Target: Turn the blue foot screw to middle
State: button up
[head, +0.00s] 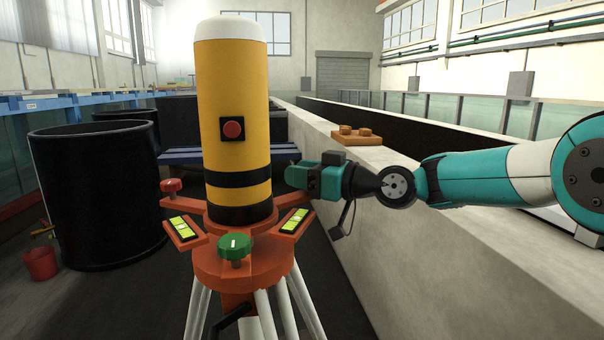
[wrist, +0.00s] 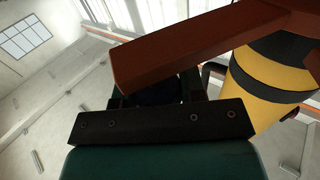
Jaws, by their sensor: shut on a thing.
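A yellow cylindrical instrument (head: 232,110) with black bands stands upright on an orange tripod head (head: 215,262). A green foot screw (head: 234,243) with a white mark is at the front, and a red foot screw (head: 172,186) is at the left. Two spirit vials lie on the orange arms, left (head: 184,229) and right (head: 294,221). My gripper (head: 294,176) reaches in from the right beside the instrument. In the wrist view its jaws are shut on the dark blue foot screw (wrist: 157,92), under an orange arm (wrist: 200,45). Its mark is hidden; the head view does not show this screw.
A long concrete flume wall (head: 370,210) runs along the right, with a wooden block (head: 357,136) on top. A large black drum (head: 95,195) and a red bucket (head: 40,264) stand at the left. White tripod legs spread below.

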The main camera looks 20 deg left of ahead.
jog(key=n+g, duration=0.1)
jog(key=g, duration=0.1)
jog(key=shift+r+n+g, duration=0.15)
jog(key=shift+n+g, duration=0.25)
jog(key=g+p, duration=0.1)
jog(key=n+g+p, duration=0.1)
jog(key=p, duration=0.1)
jog(key=shift+s+r+n+g, duration=0.1)
jog(key=shift+r+n+g, duration=0.2)
jog(key=shift+g, duration=0.1)
jog(key=shift+n+g+p, duration=0.4)
jog(key=shift+g+p, duration=0.1)
jog(key=shift+p, duration=0.6)
jog(key=shift+s+f+g+p, duration=0.15)
jog(key=shift+f+g+p, duration=0.1)
jog(key=shift+g+p, duration=0.05)
jog(key=shift+f, duration=0.1)
jog(key=o, duration=0.9)
jog(key=shift+o, duration=0.2)
